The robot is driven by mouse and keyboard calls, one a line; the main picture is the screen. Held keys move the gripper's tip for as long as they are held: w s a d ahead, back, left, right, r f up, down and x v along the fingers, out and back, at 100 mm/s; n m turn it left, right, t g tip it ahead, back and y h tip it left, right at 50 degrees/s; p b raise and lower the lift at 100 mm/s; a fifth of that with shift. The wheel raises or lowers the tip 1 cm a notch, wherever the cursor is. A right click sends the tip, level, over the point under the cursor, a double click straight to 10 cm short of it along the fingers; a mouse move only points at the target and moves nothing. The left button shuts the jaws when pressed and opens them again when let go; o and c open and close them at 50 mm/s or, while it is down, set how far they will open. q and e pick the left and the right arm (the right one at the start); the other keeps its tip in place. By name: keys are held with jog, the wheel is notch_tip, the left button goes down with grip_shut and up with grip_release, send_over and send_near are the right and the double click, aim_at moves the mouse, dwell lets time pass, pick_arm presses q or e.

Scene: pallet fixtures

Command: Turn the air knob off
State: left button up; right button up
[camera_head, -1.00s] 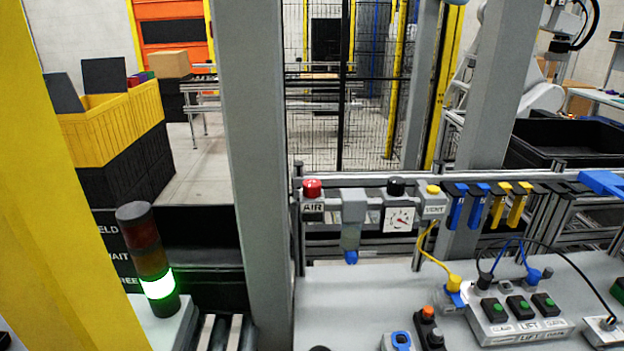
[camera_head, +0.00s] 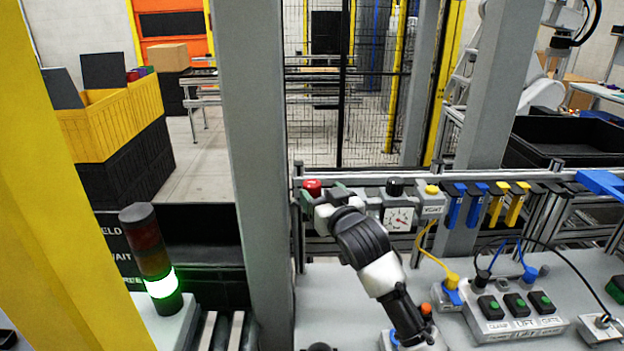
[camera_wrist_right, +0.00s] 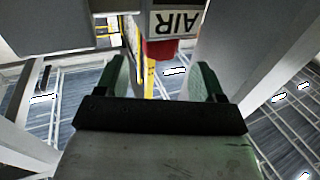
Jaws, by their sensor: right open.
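The red air knob (camera_head: 313,186) sits at the left end of the grey air unit on the rail. In the right wrist view the red knob (camera_wrist_right: 161,50) shows under the white AIR label (camera_wrist_right: 177,22), which appears upside down. My right gripper (camera_head: 323,194) is at the knob, and its arm rises from the lower right and hides part of the air unit. In the wrist view its two green fingers are apart, with the knob between them and a little beyond the tips. I cannot tell whether they touch it. My left gripper is not in view.
A pressure gauge (camera_head: 398,217) with a black knob (camera_head: 395,186) and a yellow vent knob (camera_head: 432,190) stand just right of my gripper. A grey post (camera_head: 255,150) stands to the left. Button boxes (camera_head: 515,318) and cables occupy the bench at right.

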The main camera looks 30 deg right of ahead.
aim_at(312, 189)
jog(key=shift+w+d+p, duration=0.25)
jog(key=shift+w+p, duration=0.15)
jog(key=shift+w, duration=1)
jog(key=shift+w+d+p, duration=0.2)
jog(key=shift+w+p, duration=0.15)
jog(key=shift+w, duration=1)
jog(key=shift+c, duration=0.3)
jog(key=c, duration=0.9)
jog(key=shift+f+m+g+h+b, duration=0.1)
jog(key=shift+m+g+h+b, duration=0.25)
jog(key=shift+m+h, duration=0.55)
jog(key=m+g+h+b, duration=0.1)
jog(key=h+b, duration=0.1)
jog(key=h, duration=0.1)
jog(key=shift+m, duration=0.4)
jog(key=shift+m+g+h+b, duration=0.35)
jog(key=shift+m+g+h, duration=0.15)
jog(key=shift+h, duration=0.3)
jog(key=o, duration=1)
jog(key=shift+c, duration=0.2)
